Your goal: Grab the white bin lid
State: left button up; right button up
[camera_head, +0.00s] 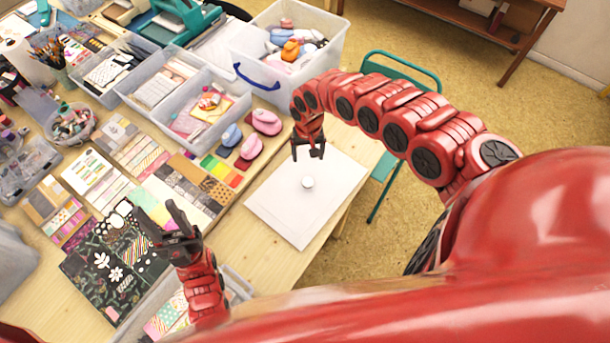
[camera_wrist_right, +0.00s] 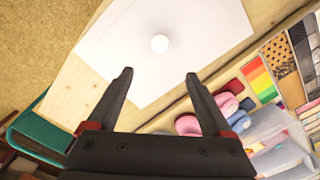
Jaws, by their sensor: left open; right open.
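A flat white rectangle (camera_head: 290,220) lies on the table near its right edge, with a small round white piece (camera_head: 308,182) near its middle. I cannot tell whether the rectangle is the bin lid or a sheet. My right gripper (camera_head: 308,157) is open, empty and above the rectangle's far part. In the right wrist view, the rectangle (camera_wrist_right: 205,35) and the round piece (camera_wrist_right: 160,43) lie beyond the open fingertips (camera_wrist_right: 158,74). My left gripper (camera_head: 153,208) is open and empty over the patterned papers at left.
A clear bin (camera_head: 330,62) with a blue handle and no lid on it stands at the back, holding colored punches. Pink and blue punches (camera_head: 267,121) sit near the rectangle. Clear trays and papers crowd the left. A teal chair (camera_head: 400,68) stands beyond the table's right edge.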

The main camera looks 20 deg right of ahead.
notch_tip(320, 180, down, 12)
jog(key=b, duration=0.9)
jog(key=shift+s+a, duration=0.1)
jog(key=shift+f, duration=0.4)
jog(key=f, duration=0.3)
jog(key=shift+s+f, duration=0.1)
jog(key=shift+s, duration=0.1)
jog(key=shift+f, duration=0.55)
grip_shut()
